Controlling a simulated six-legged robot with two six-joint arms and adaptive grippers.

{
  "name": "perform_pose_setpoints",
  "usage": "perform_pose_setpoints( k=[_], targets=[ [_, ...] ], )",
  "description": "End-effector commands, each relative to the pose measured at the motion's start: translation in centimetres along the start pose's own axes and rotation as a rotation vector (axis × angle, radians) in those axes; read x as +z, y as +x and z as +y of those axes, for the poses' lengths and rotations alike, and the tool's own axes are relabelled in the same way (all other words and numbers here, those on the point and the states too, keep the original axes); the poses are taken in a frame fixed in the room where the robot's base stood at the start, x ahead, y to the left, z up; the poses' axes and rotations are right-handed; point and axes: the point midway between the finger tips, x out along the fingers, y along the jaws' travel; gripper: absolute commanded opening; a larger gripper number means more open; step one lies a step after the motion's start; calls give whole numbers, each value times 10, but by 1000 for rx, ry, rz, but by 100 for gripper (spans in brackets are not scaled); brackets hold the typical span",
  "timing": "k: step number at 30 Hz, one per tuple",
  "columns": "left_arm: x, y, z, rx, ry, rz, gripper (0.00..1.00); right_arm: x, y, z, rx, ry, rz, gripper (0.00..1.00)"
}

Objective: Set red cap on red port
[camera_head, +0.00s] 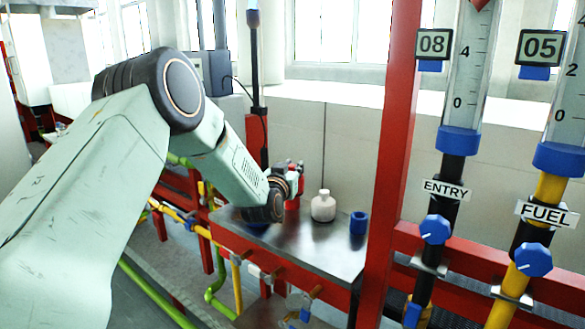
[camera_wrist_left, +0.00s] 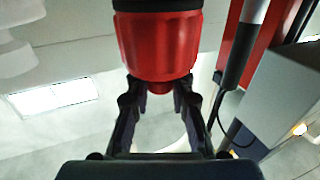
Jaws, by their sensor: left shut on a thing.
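My left gripper (camera_head: 290,178) is over the back of the metal table in the head view, seen from behind and partly hidden by my own wrist. In the left wrist view its two fingers (camera_wrist_left: 160,92) are shut on a red ribbed cap (camera_wrist_left: 160,45), gripping its narrower end. A dark part shows at the cap's far end, cut off by the frame edge. In the head view a small red piece (camera_head: 292,203) shows just under the gripper; I cannot tell whether it is the red port. My right gripper is not in view.
The metal table (camera_head: 310,255) holds a white bottle (camera_head: 323,207) and a blue cylinder (camera_head: 359,223) to the right of the gripper. A red post (camera_head: 392,150) stands at the table's right. Gauges with blue knobs (camera_head: 435,229) stand farther right. The table's front is clear.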

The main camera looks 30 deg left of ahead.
Motion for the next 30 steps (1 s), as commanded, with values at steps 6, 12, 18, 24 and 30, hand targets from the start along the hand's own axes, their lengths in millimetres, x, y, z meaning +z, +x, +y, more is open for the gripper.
perform_pose_setpoints(
  k=[6,12,18,24,30],
  targets=[
    [5,0,0,0,0,1,0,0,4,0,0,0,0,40],
    [10,0,0,0,1,1,0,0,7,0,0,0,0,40],
    [14,0,0,0,1,1,0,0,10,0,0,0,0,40],
    [18,0,0,0,1,1,0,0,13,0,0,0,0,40],
    [17,0,0,0,0,0,37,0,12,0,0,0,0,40]
  ],
)
